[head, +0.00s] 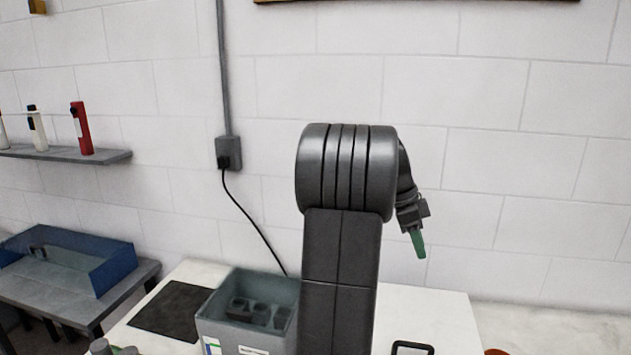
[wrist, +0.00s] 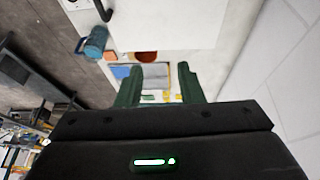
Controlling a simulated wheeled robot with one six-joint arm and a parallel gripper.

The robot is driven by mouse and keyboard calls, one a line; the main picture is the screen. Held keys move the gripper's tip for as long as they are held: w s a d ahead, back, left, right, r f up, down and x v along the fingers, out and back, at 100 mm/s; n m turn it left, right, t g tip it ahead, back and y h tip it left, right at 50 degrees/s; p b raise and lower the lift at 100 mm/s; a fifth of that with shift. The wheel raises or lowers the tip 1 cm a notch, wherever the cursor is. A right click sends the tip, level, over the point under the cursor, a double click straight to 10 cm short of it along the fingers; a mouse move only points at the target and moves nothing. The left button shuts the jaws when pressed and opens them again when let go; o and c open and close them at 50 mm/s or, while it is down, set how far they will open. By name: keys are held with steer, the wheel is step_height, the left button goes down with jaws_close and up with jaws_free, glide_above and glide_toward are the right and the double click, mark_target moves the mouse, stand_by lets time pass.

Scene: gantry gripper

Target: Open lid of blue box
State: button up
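A blue box (head: 112,270) stands on a grey table at the far left of the head view. Its top looks open, with a grey inside, and I cannot make out a separate lid. My gripper (head: 418,244) hangs high at the right of the head view, pointing down and well apart from this box. In the wrist view its two green fingers (wrist: 158,82) are spread, with nothing held between them. A blue container (wrist: 94,42), like a mug or jug, shows left of the fingers; I cannot tell whether it is the task's box.
A grey bin (head: 245,345) with dark blocks stands on the white table (head: 440,310), beside a black mat (head: 172,309). A black handle (head: 412,347) is at the front. An orange round thing (wrist: 145,57) lies below. A wall shelf (head: 65,153) holds bottles.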

steer(key=w+d+r+p, duration=0.1)
steer(key=w+d, duration=0.1)
steer(key=w, duration=0.7)
steer(key=w+d+r+p, duration=0.1)
steer(key=w+d+p, duration=0.1)
steer(key=w, duration=0.8)
steer(key=shift+w+d+r, duration=0.3)
steer(key=shift+r, duration=0.1)
steer(key=shift+s, duration=0.15)
